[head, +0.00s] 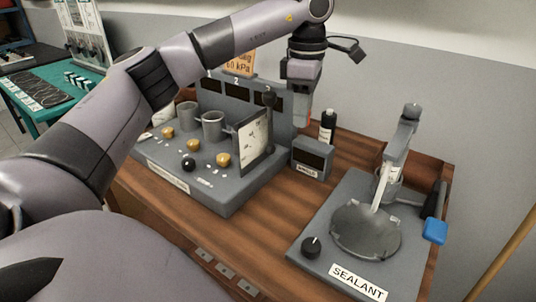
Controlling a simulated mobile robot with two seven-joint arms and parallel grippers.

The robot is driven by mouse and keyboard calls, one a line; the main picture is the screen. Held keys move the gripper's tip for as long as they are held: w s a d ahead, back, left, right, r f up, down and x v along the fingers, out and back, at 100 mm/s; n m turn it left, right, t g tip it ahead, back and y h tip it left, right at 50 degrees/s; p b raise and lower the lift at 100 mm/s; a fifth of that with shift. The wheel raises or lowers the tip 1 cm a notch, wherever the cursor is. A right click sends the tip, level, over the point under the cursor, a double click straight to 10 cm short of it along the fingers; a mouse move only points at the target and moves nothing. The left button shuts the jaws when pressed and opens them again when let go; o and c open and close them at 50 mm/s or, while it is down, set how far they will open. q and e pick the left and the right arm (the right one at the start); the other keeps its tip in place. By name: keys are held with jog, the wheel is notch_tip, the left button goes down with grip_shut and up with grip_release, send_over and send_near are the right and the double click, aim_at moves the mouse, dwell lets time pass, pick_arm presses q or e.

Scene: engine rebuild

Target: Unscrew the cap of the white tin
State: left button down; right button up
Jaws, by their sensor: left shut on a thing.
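My left gripper (302,112) hangs down from my arm over the back of the wooden bench. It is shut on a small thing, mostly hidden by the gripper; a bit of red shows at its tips. I cannot make out a white tin or its cap for sure. A dark bottle (327,126) with a black top and a pale label stands upright just right of the gripper, behind a small grey box. My right gripper is not in view.
A grey console (215,190) with knobs, cups and a gauge panel (254,142) stands left of the gripper. The small grey box (312,158) is in front of the bottle. A SEALANT station (365,225) with a round plate stands at right. Bare wood lies between them.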

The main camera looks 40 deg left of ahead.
aim_at(295, 190)
pick_arm(q)
notch_tip(295, 190, down, 18)
jog(key=shift+s+r+p, duration=0.1)
jog(key=shift+r+p, duration=0.15)
jog(key=shift+p, duration=0.5)
jog(key=shift+f, duration=0.4)
jog(key=shift+f, duration=0.1)
jog(key=c, duration=0.8)
grip_release()
jog(key=shift+c, duration=0.2)
notch_tip(295, 190, up, 12)
jog(key=b, duration=0.1)
jog(key=shift+b, duration=0.35)
